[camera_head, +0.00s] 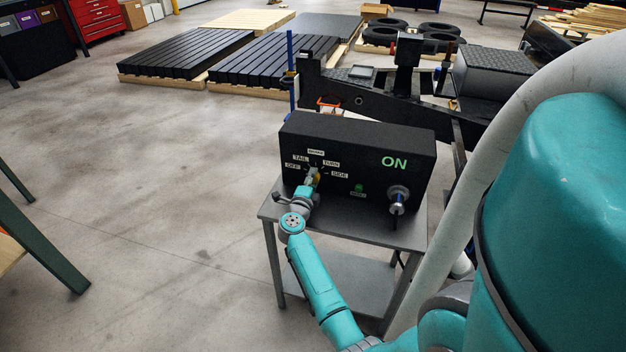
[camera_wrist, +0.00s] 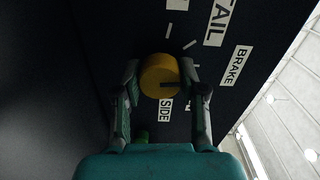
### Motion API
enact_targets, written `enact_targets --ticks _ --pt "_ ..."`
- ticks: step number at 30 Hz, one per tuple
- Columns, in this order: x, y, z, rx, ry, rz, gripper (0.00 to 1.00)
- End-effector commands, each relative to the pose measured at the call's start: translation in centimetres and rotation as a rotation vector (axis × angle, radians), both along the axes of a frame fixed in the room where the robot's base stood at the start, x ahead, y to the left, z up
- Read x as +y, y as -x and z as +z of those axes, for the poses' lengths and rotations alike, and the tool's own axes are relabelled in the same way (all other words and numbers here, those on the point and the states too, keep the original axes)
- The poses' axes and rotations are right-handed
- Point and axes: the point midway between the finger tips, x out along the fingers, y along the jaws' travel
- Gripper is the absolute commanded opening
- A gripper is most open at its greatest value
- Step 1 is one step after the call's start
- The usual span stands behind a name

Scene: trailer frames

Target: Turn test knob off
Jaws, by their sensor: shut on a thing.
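The test knob (camera_wrist: 158,70) is a round yellow knob on the front of a black control box (camera_head: 405,153). My gripper (camera_head: 312,179) is at the knob, and in the wrist view its two fingers are closed on opposite sides of it. A dark mark on the knob points to the right in the wrist view; I cannot tell exactly which label it meets. Labels OFF (camera_head: 293,166), TAIL (camera_head: 300,158), BRAKE (camera_wrist: 237,65), TURN (camera_head: 331,163) and SIDE (camera_head: 340,174) surround the knob. The fingers hide part of the dial.
The box shows a green ON sign (camera_head: 394,162), a small green button (camera_head: 359,188) and a silver socket (camera_head: 398,195). It stands on a grey metal table (camera_head: 350,228). A black trailer frame (camera_head: 330,95) is close behind. Open floor lies to the left.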

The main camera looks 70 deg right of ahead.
Motion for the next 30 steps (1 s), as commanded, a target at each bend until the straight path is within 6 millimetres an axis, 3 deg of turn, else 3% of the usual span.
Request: enact_targets --ticks 15,30 --pt "0.07 -0.08 -0.11 0.447 0.038 0.003 0.06" --pt "0.08 -0.09 -0.15 0.64 0.054 0.004 0.06"
